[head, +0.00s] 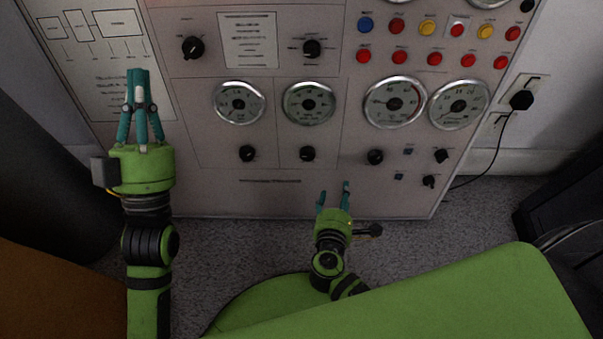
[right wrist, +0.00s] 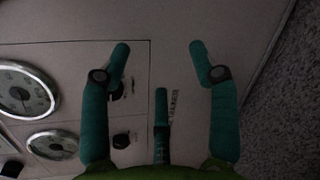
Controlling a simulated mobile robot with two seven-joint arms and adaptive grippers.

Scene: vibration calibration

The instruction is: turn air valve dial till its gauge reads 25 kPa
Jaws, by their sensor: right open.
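The panel carries several round gauges: two on the left (head: 239,103) and (head: 309,104), two larger ones on the right (head: 395,102) and (head: 459,105). Black dials sit below them, including a left dial (head: 247,153), a middle dial (head: 307,153) and a right dial (head: 375,156). Labels and readings are too small to read, so I cannot tell which is the air valve dial. My right gripper (head: 333,188) is open and empty, low before the panel. The right wrist view shows its spread fingers and a dial (right wrist: 121,140). My left gripper (head: 138,72) appears shut and empty at the panel's left.
Rows of coloured buttons (head: 428,27) are at the upper right, and two upper knobs (head: 193,48) and (head: 312,48) at the upper left. A black plug (head: 521,100) with a cable is on the wall to the right. Grey carpet (head: 480,212) lies below the panel.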

